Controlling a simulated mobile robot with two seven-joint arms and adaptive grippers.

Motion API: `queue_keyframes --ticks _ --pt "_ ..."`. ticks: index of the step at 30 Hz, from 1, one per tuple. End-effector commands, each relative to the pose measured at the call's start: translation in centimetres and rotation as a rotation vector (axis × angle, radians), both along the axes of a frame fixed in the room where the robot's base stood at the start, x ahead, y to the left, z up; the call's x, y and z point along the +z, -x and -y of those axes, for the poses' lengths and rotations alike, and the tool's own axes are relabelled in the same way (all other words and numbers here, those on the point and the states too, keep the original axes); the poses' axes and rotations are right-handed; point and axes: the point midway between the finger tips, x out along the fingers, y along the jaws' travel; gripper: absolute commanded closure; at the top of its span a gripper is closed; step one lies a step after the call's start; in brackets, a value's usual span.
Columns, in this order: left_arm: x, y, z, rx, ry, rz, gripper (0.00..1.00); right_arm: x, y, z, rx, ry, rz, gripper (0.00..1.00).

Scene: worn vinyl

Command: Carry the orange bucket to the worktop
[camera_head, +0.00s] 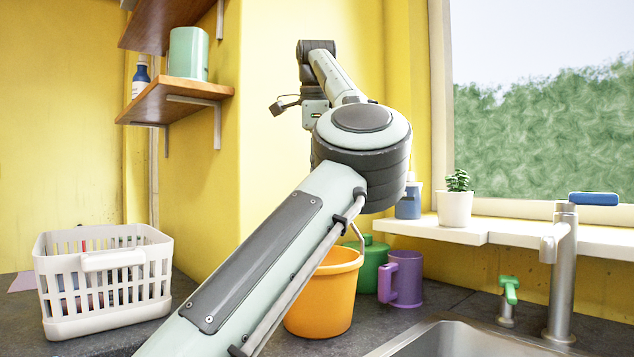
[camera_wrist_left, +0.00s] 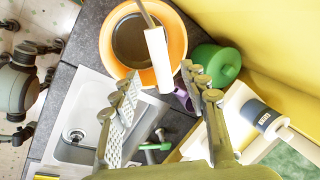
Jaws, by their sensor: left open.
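The orange bucket (camera_head: 322,300) stands upright on the dark worktop (camera_head: 385,323) beside the sink, partly hidden behind my left arm in the head view. In the left wrist view the bucket (camera_wrist_left: 177,38) is seen from above, dark brown inside. Its wire handle with a white grip (camera_wrist_left: 158,62) is raised over the opening. My left gripper (camera_wrist_left: 160,78) is open and empty, its two fingers apart, with the grip showing just beyond and between the tips. I cannot tell the distance between them. In the head view these fingertips are not clearly visible. My right gripper is not in view.
A green pot (camera_head: 372,262) and purple mug (camera_head: 402,280) stand close behind the bucket. A steel sink (camera_head: 455,341) with a tap (camera_head: 563,290) lies right. A white basket (camera_head: 105,318) stands left. A sill (camera_head: 510,233) holds a potted plant (camera_head: 455,205) and blue bottle (camera_head: 410,204).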

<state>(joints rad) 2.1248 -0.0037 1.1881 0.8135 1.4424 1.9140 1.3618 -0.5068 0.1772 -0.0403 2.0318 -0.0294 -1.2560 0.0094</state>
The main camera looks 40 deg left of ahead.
Motion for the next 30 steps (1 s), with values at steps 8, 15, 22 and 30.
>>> queue_keyframes --ticks 8,15,22,30 --pt "1.1 0.3 0.2 -0.001 0.0 0.0 0.56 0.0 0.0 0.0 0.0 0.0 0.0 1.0" --pt "1.9 0.5 0.4 0.0 0.0 0.0 0.56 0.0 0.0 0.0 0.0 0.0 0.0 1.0" --pt "1.9 0.5 0.4 0.0 0.0 0.0 0.56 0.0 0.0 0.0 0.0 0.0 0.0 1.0" --pt "3.6 0.8 0.7 -0.002 0.0 0.001 0.56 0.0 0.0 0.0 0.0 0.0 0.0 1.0"
